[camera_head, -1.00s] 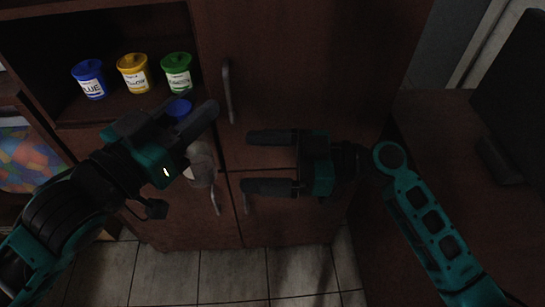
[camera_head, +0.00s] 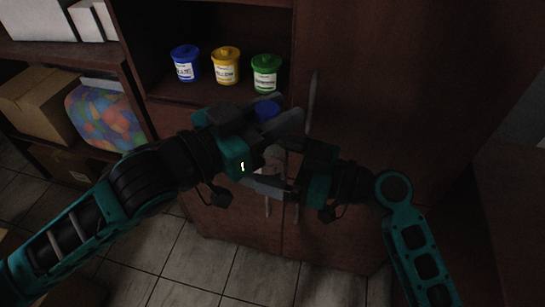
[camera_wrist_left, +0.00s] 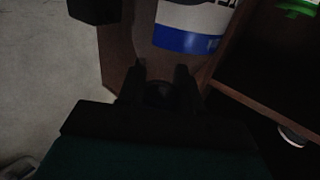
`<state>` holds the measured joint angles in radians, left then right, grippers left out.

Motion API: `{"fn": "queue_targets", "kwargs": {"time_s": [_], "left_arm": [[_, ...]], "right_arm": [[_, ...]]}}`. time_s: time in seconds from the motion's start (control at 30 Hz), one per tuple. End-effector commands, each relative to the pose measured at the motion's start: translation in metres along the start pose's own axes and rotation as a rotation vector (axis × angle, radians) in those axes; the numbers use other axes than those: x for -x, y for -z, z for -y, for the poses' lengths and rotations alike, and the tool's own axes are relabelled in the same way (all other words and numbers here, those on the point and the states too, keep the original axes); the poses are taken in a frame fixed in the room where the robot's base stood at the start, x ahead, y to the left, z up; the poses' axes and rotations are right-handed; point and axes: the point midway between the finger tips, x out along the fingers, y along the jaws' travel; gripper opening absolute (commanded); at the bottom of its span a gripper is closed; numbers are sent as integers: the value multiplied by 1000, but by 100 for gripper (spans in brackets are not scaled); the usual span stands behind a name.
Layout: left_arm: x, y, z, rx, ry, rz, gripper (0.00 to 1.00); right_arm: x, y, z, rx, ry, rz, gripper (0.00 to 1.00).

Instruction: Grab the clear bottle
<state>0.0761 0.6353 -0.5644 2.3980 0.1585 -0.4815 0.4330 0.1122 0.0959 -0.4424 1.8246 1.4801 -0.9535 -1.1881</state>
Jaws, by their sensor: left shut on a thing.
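The clear bottle (camera_head: 272,158) has a blue lid (camera_head: 267,110) and is held in front of the dark cabinet. In the left wrist view its white and blue label (camera_wrist_left: 192,28) shows beyond the fingers. My left gripper (camera_head: 280,121) is shut on the bottle and covers part of it below the lid. My right gripper (camera_head: 270,168) comes in from the right at the lower part of the bottle, with its fingers on either side of it. Whether these fingers touch the bottle is hard to see in the dark.
Blue (camera_head: 185,64), yellow (camera_head: 226,66) and green (camera_head: 266,73) lidded tubs stand on the cabinet shelf (camera_head: 160,90). A cardboard box (camera_head: 38,103) and a colourful patterned object (camera_head: 104,117) sit on the left shelf. Tiled floor (camera_head: 180,265) lies below.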

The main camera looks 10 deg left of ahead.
Motion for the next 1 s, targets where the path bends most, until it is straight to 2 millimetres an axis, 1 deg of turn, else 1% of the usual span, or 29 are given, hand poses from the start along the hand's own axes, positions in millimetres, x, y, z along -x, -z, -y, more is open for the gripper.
{"fn": "queue_targets", "kwargs": {"time_s": [0.03, 0.07, 0.6, 0.63, 0.9, 0.93, 1.0], "left_arm": [[0, 1, 0, 0, 0, -2, 0], [0, 1, 0, 0, 0, -2, 0], [0, 1, 0, 0, 0, -1, 0], [0, 1, 0, 0, 0, -1, 37], [0, 0, 0, 0, 0, -1, 63], [0, 0, 0, 0, 0, -1, 65], [0, 0, 0, 0, 0, -1, 65]], "right_arm": [[0, 0, 0, 0, 0, 0, 82], [0, 0, 0, 0, 0, 0, 79], [0, 0, 0, 0, 0, 0, 28], [0, 1, 0, 1, 0, -2, 27], [0, 1, 0, 1, 0, -2, 27], [0, 1, 0, 1, 0, -2, 27], [0, 1, 0, 1, 0, -2, 27]]}}
